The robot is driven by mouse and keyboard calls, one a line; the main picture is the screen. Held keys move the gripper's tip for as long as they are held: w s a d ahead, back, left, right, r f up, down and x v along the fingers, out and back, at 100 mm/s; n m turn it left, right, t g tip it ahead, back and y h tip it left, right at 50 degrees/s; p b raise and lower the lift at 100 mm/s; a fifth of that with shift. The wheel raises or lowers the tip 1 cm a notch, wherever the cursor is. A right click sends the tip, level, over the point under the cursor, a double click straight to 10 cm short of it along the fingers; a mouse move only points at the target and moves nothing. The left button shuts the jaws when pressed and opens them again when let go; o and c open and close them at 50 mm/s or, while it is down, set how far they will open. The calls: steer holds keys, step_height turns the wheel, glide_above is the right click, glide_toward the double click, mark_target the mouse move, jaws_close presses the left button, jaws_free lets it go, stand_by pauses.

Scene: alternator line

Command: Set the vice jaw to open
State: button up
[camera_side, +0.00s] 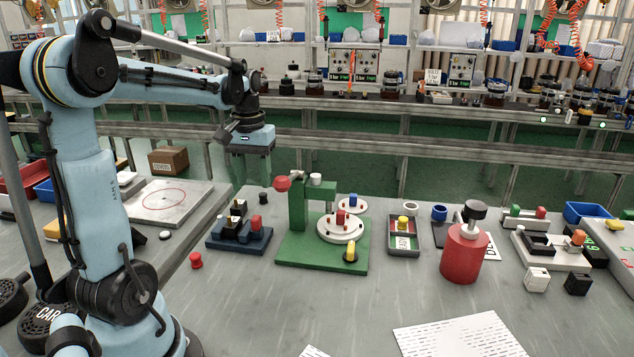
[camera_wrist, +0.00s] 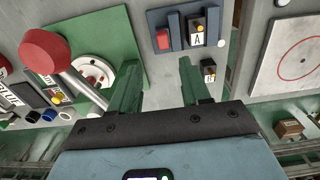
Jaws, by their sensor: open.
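A dark blue fixture (camera_side: 238,239) with upright blocks and a red block (camera_side: 256,223) stands left of the green press; it looks like the vice, though I cannot be sure. A black block with a yellow top (camera_wrist: 195,26), marked A, sits among its blue uprights; the gap between jaws is not clear. The fixture (camera_wrist: 176,14) and red block (camera_wrist: 162,40) also show in the wrist view, beyond my fingertips. My gripper (camera_wrist: 158,64) is open and empty, with green fingers apart. In the side view it hangs high behind the fixture, its fingers hard to make out.
The green press (camera_side: 297,208) with a red knob (camera_wrist: 45,51) rises close beside the fixture. A small black block (camera_wrist: 208,70) stands near my right finger. A red peg (camera_side: 196,260) and a red cylinder (camera_side: 463,253) stand on the bench.

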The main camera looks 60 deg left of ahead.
steer(key=shift+r, duration=1.15)
steer(key=shift+d, duration=0.1)
steer(key=w+d+r+m+t+y, duration=0.2)
steer(key=w+d+m+t, duration=0.1)
steer(key=d, duration=0.4)
steer(key=w+d+r+m+t+y, duration=0.1)
steer(key=w+d+r+m+t, duration=0.1)
steer(key=d+t, duration=0.3)
steer(key=s+d+f+m+h, duration=0.3)
steer(key=d+f, duration=0.5)
steer(key=d, duration=0.3)
steer(key=shift+s+f+m+g, duration=0.15)
steer(key=shift+s+m+g, duration=0.3)
steer(key=shift+s, duration=0.75)
steer(key=shift+a, duration=0.1)
